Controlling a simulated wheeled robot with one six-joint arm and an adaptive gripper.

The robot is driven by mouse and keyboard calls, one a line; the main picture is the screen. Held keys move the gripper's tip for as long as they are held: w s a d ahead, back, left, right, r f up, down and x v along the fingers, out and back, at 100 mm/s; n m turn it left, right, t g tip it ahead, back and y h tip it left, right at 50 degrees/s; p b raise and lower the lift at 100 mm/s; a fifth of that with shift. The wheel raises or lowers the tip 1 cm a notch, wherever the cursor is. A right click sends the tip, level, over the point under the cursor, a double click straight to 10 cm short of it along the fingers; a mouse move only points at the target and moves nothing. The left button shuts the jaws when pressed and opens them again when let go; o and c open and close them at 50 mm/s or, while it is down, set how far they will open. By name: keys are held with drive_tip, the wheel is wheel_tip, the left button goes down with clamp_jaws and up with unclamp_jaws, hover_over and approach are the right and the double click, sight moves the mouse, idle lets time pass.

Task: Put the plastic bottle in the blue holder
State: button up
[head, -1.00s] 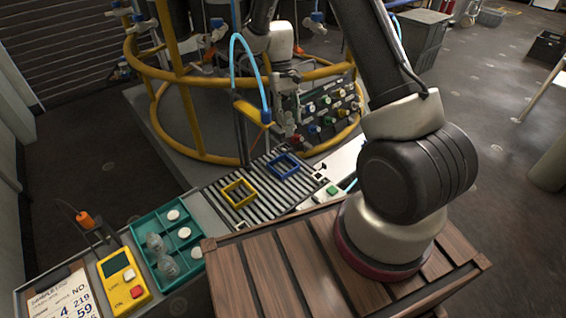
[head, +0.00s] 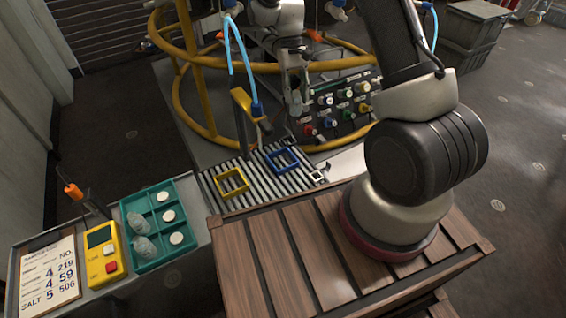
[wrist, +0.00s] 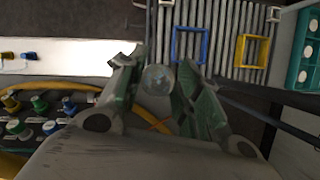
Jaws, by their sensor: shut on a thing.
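My gripper (head: 296,102) hangs in front of the yellow ring frame, above and beyond the blue holder. In the wrist view its fingers (wrist: 158,88) are shut on a clear plastic bottle (wrist: 157,79), seen end-on as a round shape. In the head view the bottle is hard to make out. The blue holder (head: 297,164) is an open square frame on the slatted rack, and looks empty. It also shows in the wrist view (wrist: 174,46), apart from the bottle.
A yellow square holder (head: 221,189) sits left of the blue one. A teal tray (head: 156,188) holds two clear bottles and white discs.

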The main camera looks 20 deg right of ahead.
sight(291, 107)
drive_tip(key=s+a+f+m+t+y, duration=0.2)
drive_tip(key=s+a+m+y, duration=0.2)
drive_tip(key=s+a+m, duration=0.6)
drive_tip(key=shift+w+d+f+m+t, duration=0.15)
drive_tip(key=shift+w+d+f+m, duration=0.35)
drive_tip(key=shift+f, duration=1.3)
drive_tip(key=shift+w+d+f+m+t, duration=0.1)
drive_tip(key=shift+d+f+m+t, duration=0.15)
drive_tip(key=shift+f+m, duration=1.1)
drive_tip(key=shift+w+d+f+m+t, duration=0.15)
drive_tip(key=shift+d+f, duration=0.25)
drive_tip(key=shift+f, duration=1.9)
drive_tip(key=o, duration=0.7)
drive_tip(key=shift+f, duration=0.1)
